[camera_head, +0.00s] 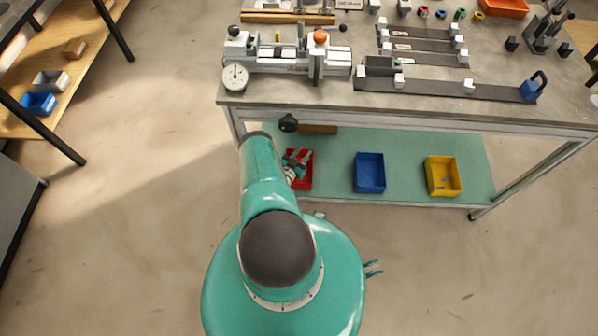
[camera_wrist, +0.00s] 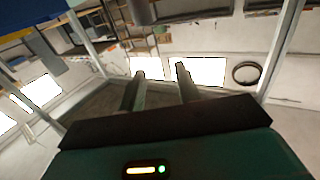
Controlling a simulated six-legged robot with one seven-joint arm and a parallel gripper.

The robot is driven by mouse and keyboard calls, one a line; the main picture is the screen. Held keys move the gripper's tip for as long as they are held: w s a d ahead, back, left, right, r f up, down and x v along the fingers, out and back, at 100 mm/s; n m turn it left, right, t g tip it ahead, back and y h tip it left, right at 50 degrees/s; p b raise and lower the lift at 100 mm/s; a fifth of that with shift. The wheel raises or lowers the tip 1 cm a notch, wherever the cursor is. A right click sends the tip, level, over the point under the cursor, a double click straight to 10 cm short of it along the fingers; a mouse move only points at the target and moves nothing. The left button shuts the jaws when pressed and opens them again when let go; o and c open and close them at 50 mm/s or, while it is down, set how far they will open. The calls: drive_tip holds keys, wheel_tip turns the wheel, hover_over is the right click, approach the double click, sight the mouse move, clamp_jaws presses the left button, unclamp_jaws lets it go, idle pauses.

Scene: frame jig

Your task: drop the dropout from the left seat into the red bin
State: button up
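The red bin (camera_head: 306,182) sits on the green lower shelf, at its left end, partly hidden by my arm. My gripper (camera_head: 297,160) is low at the red bin and overlaps it in the head view; I cannot tell whether it is inside or just above. In the wrist view my gripper (camera_wrist: 160,72) shows two fingers apart with a clear gap and nothing between them. The jig fixture (camera_head: 285,60) with a dial gauge and an orange knob stands on the bench top at left. I cannot make out the dropout for certain in either view, nor the left seat.
A blue bin (camera_head: 369,173) and a yellow bin (camera_head: 443,176) stand on the lower shelf (camera_head: 405,150) to the right. The bench top (camera_head: 440,112) overhangs the shelf close to my arm. A side rack with small bins (camera_head: 38,103) stands far left. The floor is clear.

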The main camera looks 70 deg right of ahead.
drive_tip(key=shift+o, duration=0.2)
drive_tip(key=shift+a, duration=0.1)
drive_tip(key=v, duration=1.3)
drive_tip(key=shift+w+a, duration=0.15)
drive_tip(key=shift+a, duration=0.15)
drive_tip(key=shift+a, duration=0.1)
